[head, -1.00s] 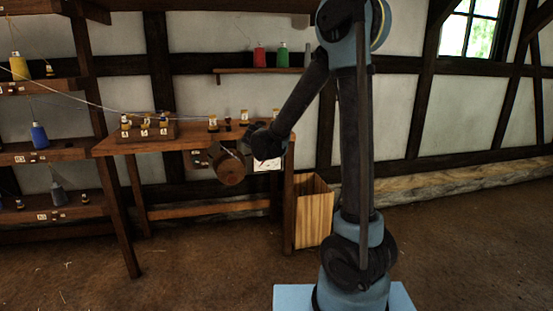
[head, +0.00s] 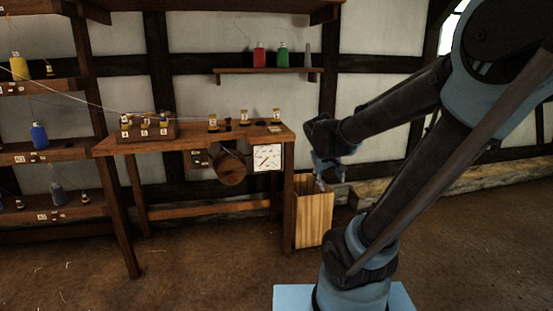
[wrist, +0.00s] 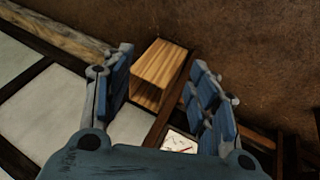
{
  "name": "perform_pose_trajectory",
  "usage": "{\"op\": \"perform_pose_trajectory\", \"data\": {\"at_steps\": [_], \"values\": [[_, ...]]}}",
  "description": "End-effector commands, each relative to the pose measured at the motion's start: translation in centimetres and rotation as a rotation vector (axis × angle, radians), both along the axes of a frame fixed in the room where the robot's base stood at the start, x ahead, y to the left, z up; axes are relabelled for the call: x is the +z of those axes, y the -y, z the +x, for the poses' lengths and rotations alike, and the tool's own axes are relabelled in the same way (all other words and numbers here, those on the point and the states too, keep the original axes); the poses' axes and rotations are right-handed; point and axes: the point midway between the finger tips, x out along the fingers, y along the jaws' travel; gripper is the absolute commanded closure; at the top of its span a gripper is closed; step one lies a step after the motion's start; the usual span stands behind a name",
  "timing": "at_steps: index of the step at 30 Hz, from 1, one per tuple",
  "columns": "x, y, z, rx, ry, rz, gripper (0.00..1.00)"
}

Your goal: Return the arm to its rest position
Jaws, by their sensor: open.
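My gripper (head: 330,172) hangs at the end of my bent arm, above the wooden bin at the right end of the table in the head view. In the wrist view my gripper (wrist: 160,98) shows its two blue fingers spread wide apart with nothing between them but the view of the bin beyond. My arm reaches in from the right side of the head view, its elbow high at the upper right. My gripper appears clear of the table.
The wooden bin (head: 314,222) stands on the floor; it also shows in the wrist view (wrist: 163,62). The table (head: 200,142) carries a block (head: 150,132) and several small spools. A dial (head: 267,158) and a wooden drum (head: 230,168) hang below its front. Floor to the right is open.

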Motion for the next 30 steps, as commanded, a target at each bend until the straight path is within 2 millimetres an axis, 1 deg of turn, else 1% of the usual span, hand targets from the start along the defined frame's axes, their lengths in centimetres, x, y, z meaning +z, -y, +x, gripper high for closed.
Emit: {"op": "perform_pose_trajectory", "data": {"at_steps": [1, 7, 12, 15, 18, 21, 24, 30], "values": [[-0.5, 0.6, -1.6, -0.019, -0.020, 0.021, 0.46], [-2.4, 1.4, -7.3, -0.077, -0.093, 0.113, 0.46], [-4.3, 1.4, -11.8, -0.121, -0.151, 0.197, 0.46], [-5.4, 1.1, -14.2, -0.143, -0.181, 0.246, 0.46], [-6.3, 0.7, -16.1, -0.160, -0.207, 0.290, 0.46], [-7.0, 0.3, -17.5, -0.170, -0.224, 0.321, 0.46], [-7.4, 0.0, -18.2, -0.176, -0.235, 0.341, 0.46], [-7.5, -0.1, -18.5, -0.179, -0.239, 0.350, 0.46]]}}
